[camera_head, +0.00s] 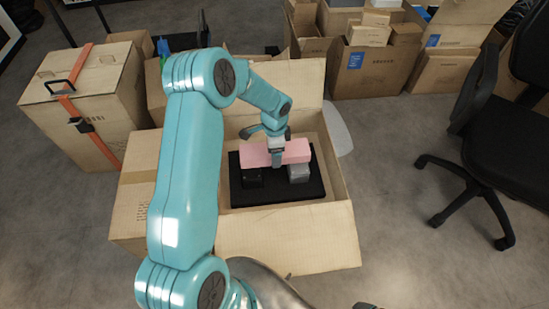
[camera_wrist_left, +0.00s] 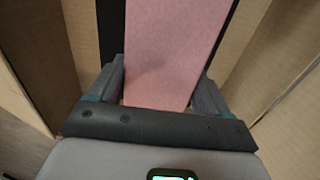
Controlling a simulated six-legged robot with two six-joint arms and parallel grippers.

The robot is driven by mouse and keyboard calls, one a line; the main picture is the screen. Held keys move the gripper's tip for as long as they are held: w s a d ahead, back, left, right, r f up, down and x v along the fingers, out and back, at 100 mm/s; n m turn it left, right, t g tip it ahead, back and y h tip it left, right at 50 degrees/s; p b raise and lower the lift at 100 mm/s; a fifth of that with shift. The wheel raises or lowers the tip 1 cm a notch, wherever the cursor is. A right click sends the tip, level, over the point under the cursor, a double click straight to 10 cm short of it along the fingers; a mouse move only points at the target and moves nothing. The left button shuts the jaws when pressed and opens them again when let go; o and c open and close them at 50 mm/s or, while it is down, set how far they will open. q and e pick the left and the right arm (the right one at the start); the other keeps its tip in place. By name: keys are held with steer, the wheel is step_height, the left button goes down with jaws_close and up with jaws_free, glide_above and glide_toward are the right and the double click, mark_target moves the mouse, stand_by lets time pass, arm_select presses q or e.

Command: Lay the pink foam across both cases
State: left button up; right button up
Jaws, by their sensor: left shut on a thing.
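In the left wrist view the foam (camera_wrist_left: 170,50) runs between the two fingers (camera_wrist_left: 160,95).
A strapped carton (camera_head: 110,85) stands at left. More cartons (camera_head: 375,70) stand at the back. A black office chair (camera_head: 500,130) is at right, with bare floor before it.

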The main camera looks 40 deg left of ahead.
arm_select(q)
step_height(320, 180, down, 4)
steer(key=shift+r+b, duration=0.1)
steer(key=shift+b, duration=0.35)
steer(key=shift+r, duration=0.1)
steer(key=shift+f+b, duration=0.35)
steer(key=shift+f, duration=0.15)
steer(key=o, duration=1)
steer(key=shift+r, duration=0.1)
steer(key=shift+c, duration=0.2)
steer(key=shift+r, duration=0.1)
steer(key=shift+r+p, duration=0.35)
steer(key=shift+p, duration=0.1)
step_height(320, 180, up, 12)
steer(key=p, duration=0.4)
